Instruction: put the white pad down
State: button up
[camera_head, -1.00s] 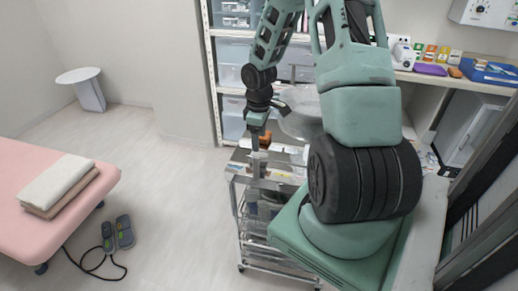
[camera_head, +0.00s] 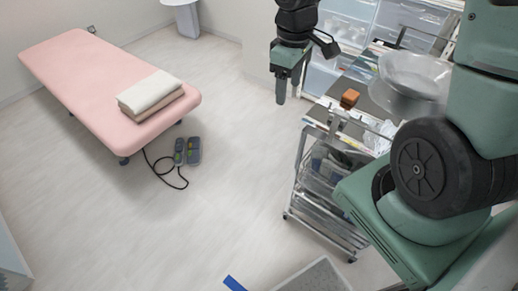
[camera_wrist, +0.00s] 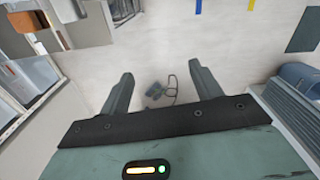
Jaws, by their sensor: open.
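My gripper (camera_head: 280,92) is open and empty, with clear floor below it in the head view. In the wrist view its two fingers (camera_wrist: 160,78) stand apart with only floor and a distant pedal unit between them. I cannot single out a white pad for certain. Small white items (camera_head: 383,132) lie on top of the metal trolley (camera_head: 305,150), right of my gripper, but they are too small to tell. An orange-brown block (camera_head: 349,98) also sits on the trolley. A folded white cloth (camera_head: 150,88) lies on a brown one on the pink bed, far left of my gripper.
The pink bed (camera_head: 85,72) stands at the upper left. Grey pedals (camera_head: 187,151) with a black cable lie on the floor beside it. Shelving with clear bins (camera_head: 345,30) stands behind the trolley. A blue strip (camera_head: 234,284) marks the floor.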

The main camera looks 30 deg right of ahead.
jog(key=s+a+r+n, duration=0.1)
jog(key=s+a+r, duration=0.1)
jog(key=s+a, duration=0.6)
jog(key=s+a+r, duration=0.2)
jog(key=s+a, duration=0.7)
jog(key=a, duration=0.1)
jog(key=shift+s+a+r+n+y, duration=0.15)
jog(key=shift+r+n+y, duration=0.15)
jog(key=shift+r+n, duration=0.1)
jog(key=shift+o, duration=0.4)
